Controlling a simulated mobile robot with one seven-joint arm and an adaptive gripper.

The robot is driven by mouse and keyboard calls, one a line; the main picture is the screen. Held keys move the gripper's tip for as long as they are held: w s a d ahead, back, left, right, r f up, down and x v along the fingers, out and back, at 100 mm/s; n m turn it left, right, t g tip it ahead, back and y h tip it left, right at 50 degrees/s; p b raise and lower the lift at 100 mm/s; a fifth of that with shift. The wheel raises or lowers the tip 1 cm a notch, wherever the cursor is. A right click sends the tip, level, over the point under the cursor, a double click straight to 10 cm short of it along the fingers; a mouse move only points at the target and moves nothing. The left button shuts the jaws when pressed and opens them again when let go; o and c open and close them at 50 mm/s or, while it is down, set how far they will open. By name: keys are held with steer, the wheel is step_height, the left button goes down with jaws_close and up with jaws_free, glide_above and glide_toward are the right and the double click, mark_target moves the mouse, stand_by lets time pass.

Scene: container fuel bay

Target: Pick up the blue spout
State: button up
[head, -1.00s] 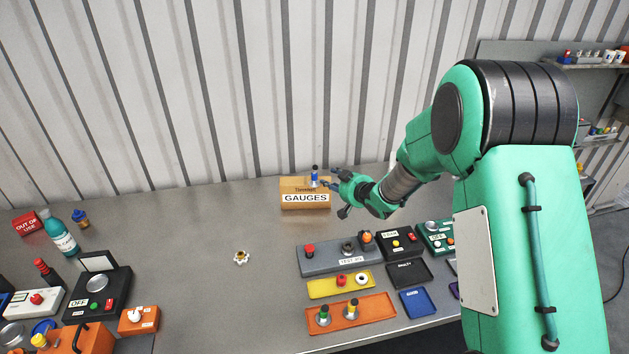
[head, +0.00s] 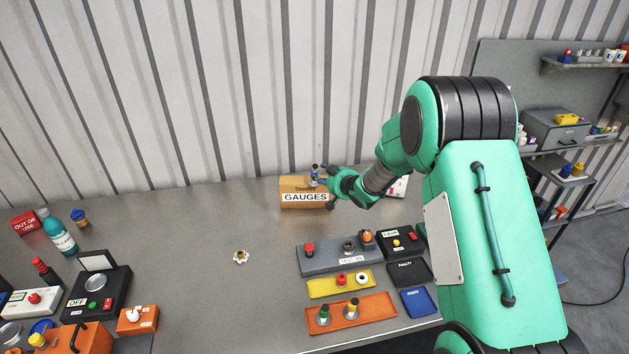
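A grey test panel (head: 325,263), a yellow tray (head: 320,290), an orange tray (head: 381,313) and a blue tray (head: 432,310) lie in front of the box. A small white-rimmed part (head: 241,257) lies on open bench to the left. Bottles and switch boxes crowd the far left.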

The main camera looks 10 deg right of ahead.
mark_target(316, 172)
steer(key=shift+w+a, duration=0.1)
steer(key=shift+w, duration=0.15)
steer(key=shift+f, duration=0.1)
steer(key=shift+b+x, duration=0.45)
steer(key=shift+x, duration=2.15)
steer(key=shift+r, duration=0.2)
jaws_close()
